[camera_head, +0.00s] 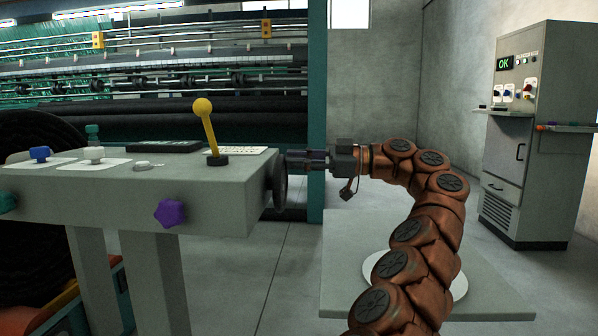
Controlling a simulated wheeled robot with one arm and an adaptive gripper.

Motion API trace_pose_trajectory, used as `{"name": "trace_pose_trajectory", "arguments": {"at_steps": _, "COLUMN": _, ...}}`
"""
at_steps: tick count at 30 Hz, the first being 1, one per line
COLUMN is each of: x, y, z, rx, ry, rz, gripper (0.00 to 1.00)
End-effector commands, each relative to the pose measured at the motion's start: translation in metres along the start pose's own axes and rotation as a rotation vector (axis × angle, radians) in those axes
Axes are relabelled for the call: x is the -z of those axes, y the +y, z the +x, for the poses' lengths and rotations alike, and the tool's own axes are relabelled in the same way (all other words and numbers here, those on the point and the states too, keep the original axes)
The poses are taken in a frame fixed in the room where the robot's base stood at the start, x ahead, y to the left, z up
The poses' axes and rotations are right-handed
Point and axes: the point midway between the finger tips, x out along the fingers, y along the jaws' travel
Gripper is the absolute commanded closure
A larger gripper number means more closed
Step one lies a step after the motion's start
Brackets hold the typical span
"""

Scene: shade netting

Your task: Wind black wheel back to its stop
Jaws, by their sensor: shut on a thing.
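The black wheel (279,188) is on the right end of the grey console (150,208) and is seen nearly edge-on. My gripper (293,160) reaches in from the right and is shut on the wheel at its upper part. The fingers cover the place of contact, so I cannot tell whether they hold the rim or a handle. The wheel's turning position and its stop cannot be made out.
A yellow-knobbed lever (207,125) stands on the console top, close left of the gripper. A purple knob (169,212) is on the console's front. A teal machine post (317,100) rises behind the gripper. A grey cabinet (537,130) with a green OK display stands at right.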

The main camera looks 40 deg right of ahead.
Motion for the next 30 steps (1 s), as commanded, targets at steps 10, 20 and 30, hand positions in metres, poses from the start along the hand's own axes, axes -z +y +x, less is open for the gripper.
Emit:
{"name": "trace_pose_trajectory", "arguments": {"at_steps": 10, "x": 0.006, "y": -0.013, "z": -0.001, "rx": 0.000, "ry": 0.001, "rz": -0.264, "gripper": 1.00}}
{"name": "trace_pose_trajectory", "arguments": {"at_steps": 20, "x": 0.010, "y": -0.018, "z": -0.001, "rx": 0.000, "ry": 0.000, "rz": -0.388, "gripper": 1.00}}
{"name": "trace_pose_trajectory", "arguments": {"at_steps": 30, "x": 0.011, "y": -0.019, "z": 0.000, "rx": 0.001, "ry": -0.001, "rz": -0.410, "gripper": 1.00}}
